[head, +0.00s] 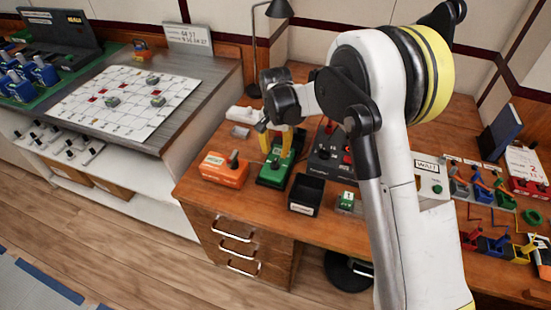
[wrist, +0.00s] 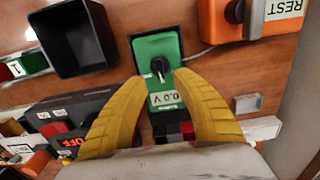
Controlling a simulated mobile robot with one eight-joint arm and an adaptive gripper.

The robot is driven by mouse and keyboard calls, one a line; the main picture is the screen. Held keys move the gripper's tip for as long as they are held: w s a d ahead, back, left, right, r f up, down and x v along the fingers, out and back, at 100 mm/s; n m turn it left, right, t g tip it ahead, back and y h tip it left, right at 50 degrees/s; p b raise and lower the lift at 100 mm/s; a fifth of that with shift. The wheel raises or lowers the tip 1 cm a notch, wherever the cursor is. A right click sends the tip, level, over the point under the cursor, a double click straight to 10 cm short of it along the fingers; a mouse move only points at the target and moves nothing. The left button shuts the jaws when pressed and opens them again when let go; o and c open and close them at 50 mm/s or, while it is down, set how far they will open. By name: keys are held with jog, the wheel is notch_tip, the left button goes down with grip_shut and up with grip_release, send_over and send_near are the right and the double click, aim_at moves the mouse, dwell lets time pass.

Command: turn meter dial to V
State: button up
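The meter (head: 274,172) is a green box on the wooden desk. A pale mark shows on the dial, but the position letters are too small to read. My gripper (head: 275,143) is over the meter with its yellow fingers apart. In the wrist view my gripper (wrist: 161,82) is open and empty, one fingertip on each side of the dial; contact cannot be told.
An orange box (head: 222,170) with a lever, labelled "REST" in the wrist view, stands left of the meter. An open black bin (head: 305,196) stands to the right. A dark unit with red parts (head: 328,150) is behind the bin. A small green block (head: 345,203) stands farther right.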

aim_at(277, 160)
notch_tip(277, 160, up, 7)
dwell(0.3)
jog(key=shift+r, duration=0.1)
jog(key=s+d+r+n+t, duration=0.2)
jog(key=s+d+r+t, duration=0.1)
jog(key=s+d+r, duration=0.9)
jog(key=s+d+n+t, duration=0.1)
jog(key=s+d+t, duration=0.1)
jog(key=s, duration=0.6)
jog(key=s+d+n+t, duration=0.1)
jog(key=s+d+t, duration=0.1)
jog(key=s+d, duration=0.2)
jog(key=s, duration=0.3)
jog(key=shift+s, duration=0.4)
